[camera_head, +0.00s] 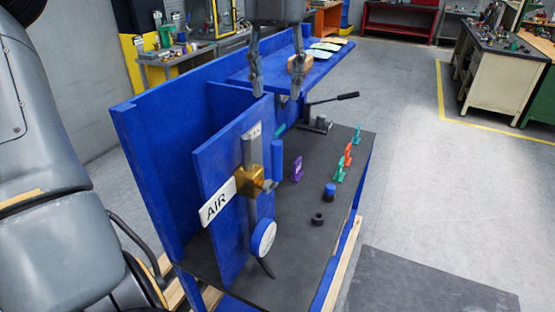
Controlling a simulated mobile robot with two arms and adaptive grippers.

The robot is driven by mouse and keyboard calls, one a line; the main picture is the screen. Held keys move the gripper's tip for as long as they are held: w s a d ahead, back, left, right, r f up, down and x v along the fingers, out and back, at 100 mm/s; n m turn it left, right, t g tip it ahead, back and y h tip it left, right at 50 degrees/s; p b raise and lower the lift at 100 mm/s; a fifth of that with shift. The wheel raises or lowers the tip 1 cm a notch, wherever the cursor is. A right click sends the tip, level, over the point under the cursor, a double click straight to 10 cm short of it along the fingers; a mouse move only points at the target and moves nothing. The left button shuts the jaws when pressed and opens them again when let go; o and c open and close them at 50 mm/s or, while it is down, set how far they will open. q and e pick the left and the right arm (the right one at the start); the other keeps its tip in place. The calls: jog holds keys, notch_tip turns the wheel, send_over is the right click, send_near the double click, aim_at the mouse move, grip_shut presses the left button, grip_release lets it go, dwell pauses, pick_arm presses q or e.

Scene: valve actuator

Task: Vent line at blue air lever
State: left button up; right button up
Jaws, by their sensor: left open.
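The air valve has a brass body (250,187) on a grey vertical pipe, fixed to a blue upright panel (213,160). A blue lever (277,162) stands upright at its right side. A white sign reading AIR (217,202) is at the valve's left, and a round gauge with a blue rim (264,238) is below. My left gripper (277,95) hangs from the top of the picture, fingers down, open and apart from the lever. It appears above and behind the valve. No right gripper shows.
The bench's dark top (295,240) holds several small coloured clips, a black-and-blue cylinder (329,192) and a black ring (317,219). A black-handled lever (333,98) sticks out behind. A blue shelf (330,62) is at the back. Open floor lies to the right.

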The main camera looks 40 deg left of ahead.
aim_at(276, 142)
pick_arm(q)
jog(key=f, duration=0.1)
jog(key=w+a+f, duration=0.1)
jog(key=f, duration=0.1)
jog(key=shift+w+a, duration=0.1)
jog(key=shift+w, duration=0.05)
jog(key=f+p, duration=0.1)
jog(key=f, duration=0.4)
jog(key=f+p, duration=0.1)
jog(key=f, duration=0.4)
jog(key=shift+s+f, duration=0.2)
jog(key=shift+f, duration=0.1)
jog(key=shift+s+d+f, duration=0.1)
jog(key=shift+d+f, duration=0.15)
jog(key=shift+f, duration=0.4)
pick_arm(e)
jog(key=shift+w+a+r, duration=0.15)
jog(key=shift+a+r, duration=0.1)
jog(key=shift+r, duration=0.2)
jog(key=shift+w+a+r, duration=0.15)
jog(key=shift+a+r, duration=0.05)
jog(key=shift+r, duration=0.25)
pick_arm(q)
jog(key=shift+c, duration=0.7)
grip_shut()
pick_arm(e)
jog(key=shift+d, duration=0.25)
